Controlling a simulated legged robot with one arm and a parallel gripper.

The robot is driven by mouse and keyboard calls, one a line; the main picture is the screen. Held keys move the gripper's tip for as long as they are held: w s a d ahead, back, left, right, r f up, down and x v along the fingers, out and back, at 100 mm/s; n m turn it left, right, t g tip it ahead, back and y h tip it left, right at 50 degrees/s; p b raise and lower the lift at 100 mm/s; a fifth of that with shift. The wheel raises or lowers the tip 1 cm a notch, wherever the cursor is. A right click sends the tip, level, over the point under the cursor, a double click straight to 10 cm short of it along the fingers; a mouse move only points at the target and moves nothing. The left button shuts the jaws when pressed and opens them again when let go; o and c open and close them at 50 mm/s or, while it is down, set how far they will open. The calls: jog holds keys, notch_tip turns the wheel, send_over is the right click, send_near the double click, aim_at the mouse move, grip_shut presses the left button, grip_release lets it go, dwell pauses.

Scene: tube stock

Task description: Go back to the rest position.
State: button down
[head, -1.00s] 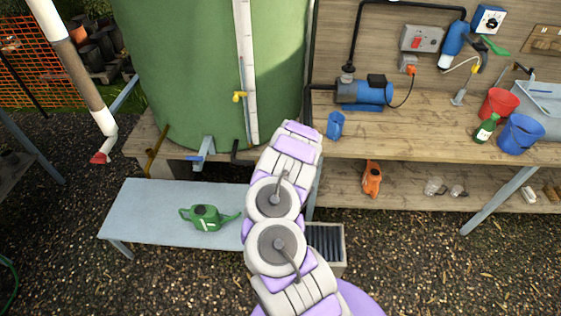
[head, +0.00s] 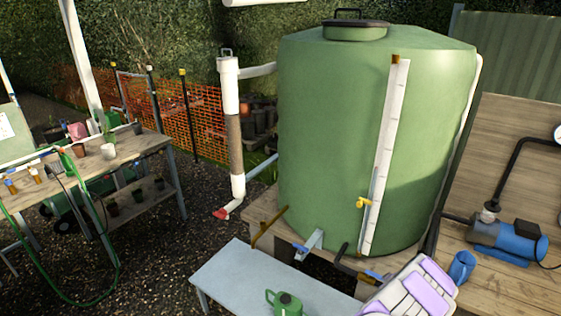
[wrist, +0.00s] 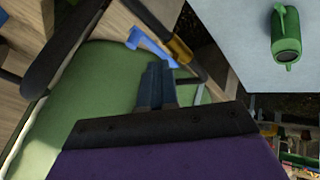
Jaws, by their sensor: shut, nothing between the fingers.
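My gripper (wrist: 158,84) shows in the wrist view as two dark fingers close together, shut and empty. Behind the fingers are the green tank (wrist: 105,75) and a blue-handled tap (wrist: 148,42); the view is tilted, and I cannot tell the distance to them.
The large green tank (head: 330,130) stands on a wooden stand. A grey bench (head: 235,278) in front holds a green watering can (head: 288,303). A potting table (head: 130,150) stands left, with gravel between.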

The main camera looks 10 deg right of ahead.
jog(key=w+a+r+y, duration=0.2)
jog(key=w+a+r, duration=0.1)
jog(key=a+r, duration=0.75)
jog(key=w+a+r+y, duration=0.1)
jog(key=w+a+r, duration=0.1)
jog(key=a+r, duration=0.8)
jog(key=s+a+r+g+y+b, duration=0.1)
jog(key=s+a+r, duration=0.35)
jog(key=a, duration=0.25)
jog(key=s+a+r+g, duration=0.2)
jog(key=s+a+r, duration=0.1)
jog(key=s+a, duration=0.35)
jog(key=s+a+r+m+g, duration=0.1)
jog(key=s+a+r, duration=0.1)
jog(key=s, duration=0.9)
jog(key=s+a+r+m+g+b, duration=0.1)
jog(key=s+a+r+g, duration=0.1)
jog(key=s, duration=0.9)
jog(key=s+a+r+g, duration=0.2)
jog(key=s+a, duration=0.2)
jog(key=s, duration=0.8)
jog(key=shift+m+b, duration=0.3)
jog(key=shift+m, duration=0.1)
jog(key=shift+s+d+r, duration=0.1)
jog(key=shift+d, duration=0.1)
